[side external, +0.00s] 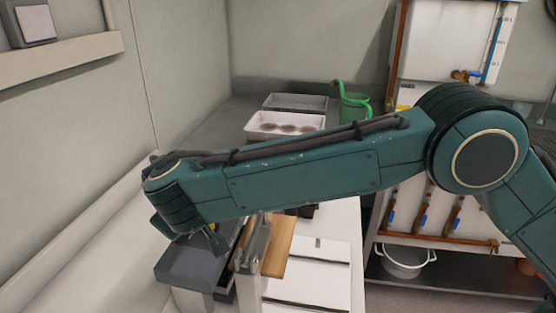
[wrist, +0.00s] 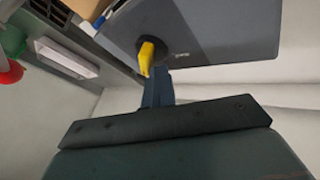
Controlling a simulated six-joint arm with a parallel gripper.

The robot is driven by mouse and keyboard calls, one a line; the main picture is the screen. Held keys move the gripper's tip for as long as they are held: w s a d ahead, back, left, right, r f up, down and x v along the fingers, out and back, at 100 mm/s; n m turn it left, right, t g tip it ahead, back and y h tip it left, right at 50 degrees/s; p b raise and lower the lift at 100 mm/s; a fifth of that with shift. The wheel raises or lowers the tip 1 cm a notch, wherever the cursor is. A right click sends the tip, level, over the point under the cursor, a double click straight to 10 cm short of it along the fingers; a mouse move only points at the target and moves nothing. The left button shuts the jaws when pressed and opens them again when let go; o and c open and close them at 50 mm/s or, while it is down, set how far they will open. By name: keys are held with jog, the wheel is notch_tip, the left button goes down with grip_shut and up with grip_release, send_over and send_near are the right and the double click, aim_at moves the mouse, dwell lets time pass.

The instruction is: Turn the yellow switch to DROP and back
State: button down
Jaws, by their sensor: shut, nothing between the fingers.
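The yellow switch (wrist: 147,56) is on a dark grey panel (wrist: 220,35) in the wrist view. My gripper (wrist: 157,85) is just below it in that picture, fingers shut with nothing between them. The fingertips look close to the switch's lower end; I cannot tell whether they touch it. In the side external view the grey box (side external: 185,262) with the panel stands at lower centre, under my wrist. My arm hides most of the switch there. The DROP label is not readable.
Beside the grey box is a wooden board (side external: 278,245) with a metal clamp-like part. A white tray (side external: 283,139) with round brown items and a green watering can (side external: 354,106) stand behind my arm. A white bucket (side external: 403,261) is on a low shelf at right.

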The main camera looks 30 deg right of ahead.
jog(key=shift+d+f, duration=0.15)
jog(key=shift+d, duration=0.5)
jog(key=s+a+r, duration=0.3)
jog(key=a+r, duration=0.3)
jog(key=r, duration=0.2)
jog(key=shift+s, duration=0.35)
jog(key=shift+r, duration=0.1)
jog(key=c, duration=2.1)
grip_release()
